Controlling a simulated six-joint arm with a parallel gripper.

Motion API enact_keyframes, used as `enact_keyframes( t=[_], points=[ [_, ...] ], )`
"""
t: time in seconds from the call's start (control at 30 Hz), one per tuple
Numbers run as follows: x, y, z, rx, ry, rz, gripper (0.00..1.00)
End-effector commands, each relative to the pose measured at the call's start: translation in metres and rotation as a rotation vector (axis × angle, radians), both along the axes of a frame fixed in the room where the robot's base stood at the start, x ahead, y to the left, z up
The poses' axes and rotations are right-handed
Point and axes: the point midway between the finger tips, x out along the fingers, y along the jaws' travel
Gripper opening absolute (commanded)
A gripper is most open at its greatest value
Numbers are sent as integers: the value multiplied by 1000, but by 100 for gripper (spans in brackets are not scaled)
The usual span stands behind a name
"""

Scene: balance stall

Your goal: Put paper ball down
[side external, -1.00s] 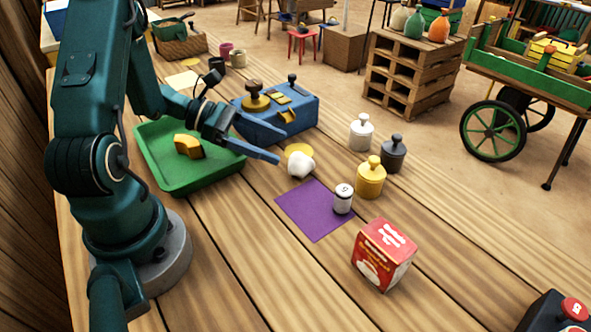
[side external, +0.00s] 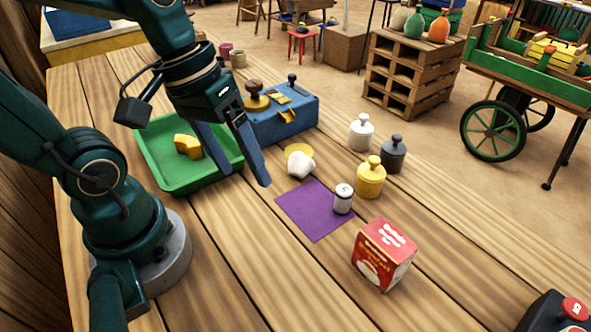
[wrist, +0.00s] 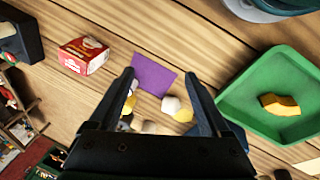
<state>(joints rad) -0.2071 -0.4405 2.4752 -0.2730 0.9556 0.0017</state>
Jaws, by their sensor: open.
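The white crumpled paper ball (side external: 301,165) rests on the table at the near edge of a flat yellow disc (side external: 298,150), overlapping it in the picture. It also shows in the wrist view (wrist: 171,104), beside the yellow. A purple square (side external: 313,215) lies flat on the table, in front of the ball. My gripper (side external: 247,178) is open and empty, its fingers pointing down, to the left of the ball in the side view. In the wrist view my gripper (wrist: 159,76) has its fingers spread, with nothing between them.
Yellow (side external: 370,178), white and grey weights stand nearby. A green tray (side external: 187,186) holds a yellow piece. A blue box (side external: 285,125) is behind. A red carton (side external: 383,256) stands front right.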

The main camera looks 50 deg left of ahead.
Motion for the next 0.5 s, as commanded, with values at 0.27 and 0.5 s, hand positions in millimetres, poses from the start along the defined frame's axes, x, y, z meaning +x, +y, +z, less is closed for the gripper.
enact_keyframes(
  t=[0.27,0.5],
  points=[
    [-5,11,25,266,-280,-258,81],
    [-5,13,28,299,-313,-285,81]
  ],
)
